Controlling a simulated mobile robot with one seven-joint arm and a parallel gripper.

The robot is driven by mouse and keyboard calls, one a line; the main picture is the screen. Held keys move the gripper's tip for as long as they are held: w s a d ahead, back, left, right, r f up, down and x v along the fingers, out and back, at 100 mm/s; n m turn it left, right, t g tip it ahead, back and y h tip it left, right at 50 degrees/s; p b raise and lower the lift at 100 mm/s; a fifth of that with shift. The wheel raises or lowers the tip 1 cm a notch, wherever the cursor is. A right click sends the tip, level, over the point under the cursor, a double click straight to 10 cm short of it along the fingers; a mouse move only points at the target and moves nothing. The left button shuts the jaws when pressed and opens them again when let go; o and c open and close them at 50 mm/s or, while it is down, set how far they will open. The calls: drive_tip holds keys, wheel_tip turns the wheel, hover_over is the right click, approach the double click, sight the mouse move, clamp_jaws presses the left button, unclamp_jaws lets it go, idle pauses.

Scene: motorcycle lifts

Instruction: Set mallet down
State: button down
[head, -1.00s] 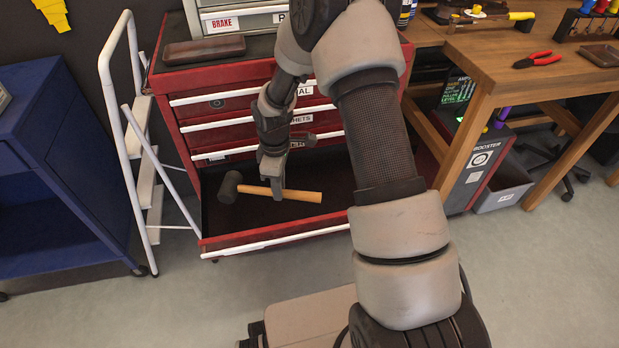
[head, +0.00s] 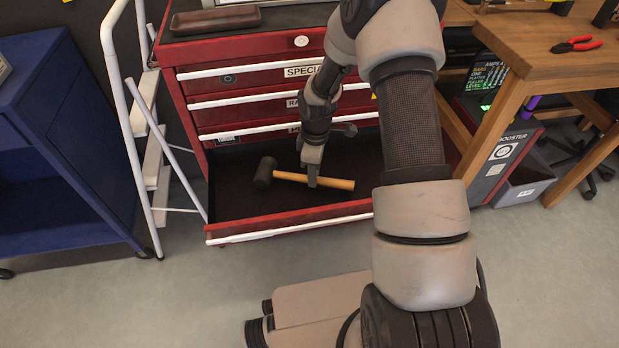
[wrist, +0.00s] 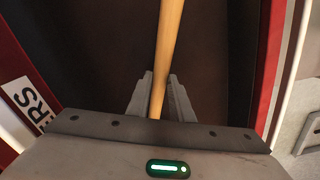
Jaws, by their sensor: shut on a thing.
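The mallet has a dark head (head: 265,172) and a light wooden handle (head: 338,183). It lies across the view inside or just above the open bottom drawer (head: 290,222) of the red tool chest; I cannot tell whether it touches the drawer floor. My gripper (head: 313,182) points down and is shut on the handle, near its middle. In the wrist view the handle (wrist: 168,45) runs between the two fingers (wrist: 160,98), and the mallet head is out of sight.
The red drawer walls stand close on both sides in the wrist view. A white folding ladder (head: 150,165) and a blue cabinet (head: 60,150) are to the left. A wooden workbench (head: 530,70) with red pliers (head: 577,45) is to the right.

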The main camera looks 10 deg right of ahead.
drive_tip(key=shift+r, duration=0.1)
drive_tip(key=shift+f, duration=0.25)
drive_tip(key=c, duration=1.6)
unclamp_jaws()
drive_tip(key=shift+r, duration=0.1)
drive_tip(key=shift+o, duration=0.2)
